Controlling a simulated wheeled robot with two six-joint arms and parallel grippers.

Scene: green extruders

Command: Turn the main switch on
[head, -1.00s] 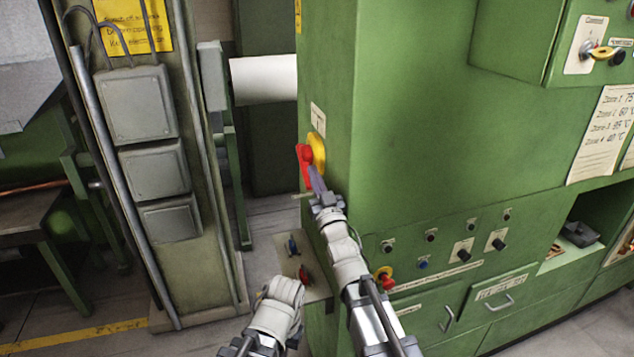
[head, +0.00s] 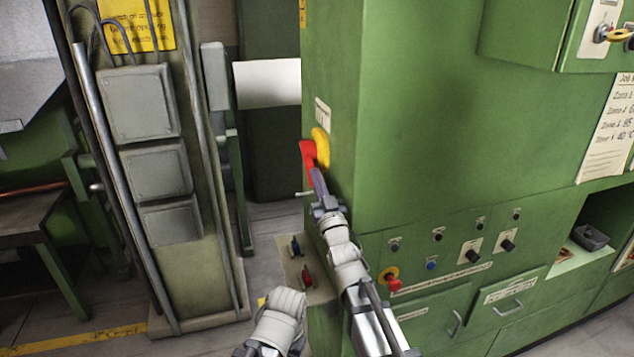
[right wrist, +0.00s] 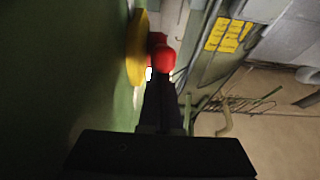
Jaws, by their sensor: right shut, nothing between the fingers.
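The main switch is a red handle (head: 308,158) on a yellow round plate (head: 322,147), on the left face of the green cabinet (head: 420,130). The red part hangs roughly downward in the head view. My right gripper (head: 317,180) is shut and empty, its tips right beside the lower part of the red handle. In the right wrist view the dark fingers (right wrist: 160,103) point at the red handle (right wrist: 164,58), with the yellow plate (right wrist: 137,50) to its left. Whether they touch the handle I cannot tell. My left arm shows at the bottom; its gripper is not visible.
A small ledge (head: 316,290) with a blue and a red lever stands below my right gripper. The cabinet front has several knobs and a red-and-yellow button (head: 391,280). A post with grey boxes (head: 137,102) stands to the left, with a gap between it and the cabinet.

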